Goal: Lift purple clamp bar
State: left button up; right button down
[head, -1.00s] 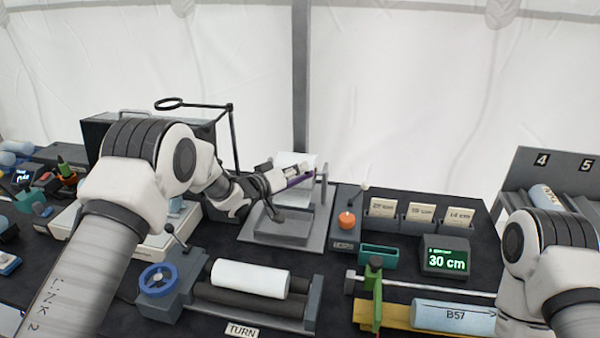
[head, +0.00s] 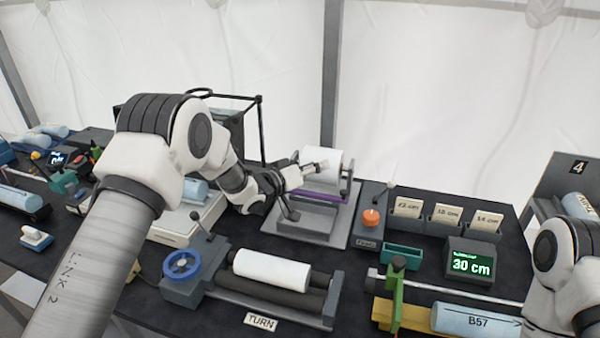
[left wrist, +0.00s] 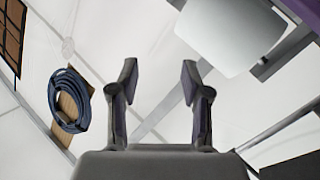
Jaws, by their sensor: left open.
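The purple clamp bar (head: 320,196) lies across the grey press-like stand (head: 342,240), in front of a white roll (head: 328,178) in the head view. My left gripper (head: 312,169) is just above the bar and in front of the roll, with its fingers pointing right. Whether it touches either is unclear. In the left wrist view its two fingers (left wrist: 156,78) are apart with nothing between them. A purple strip, likely the bar, shows at the top right corner there, beside the roll (left wrist: 220,35). My right arm is at the right edge; its gripper is out of frame.
A roller unit with a blue handwheel (head: 182,265) stands in front of the stand. An orange-knobbed panel (head: 371,217), several length cards and a 30 cm display (head: 470,262) are to its right. A black frame and box stand behind my left arm.

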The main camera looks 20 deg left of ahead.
pick_arm(q)
jog(key=v, duration=0.9)
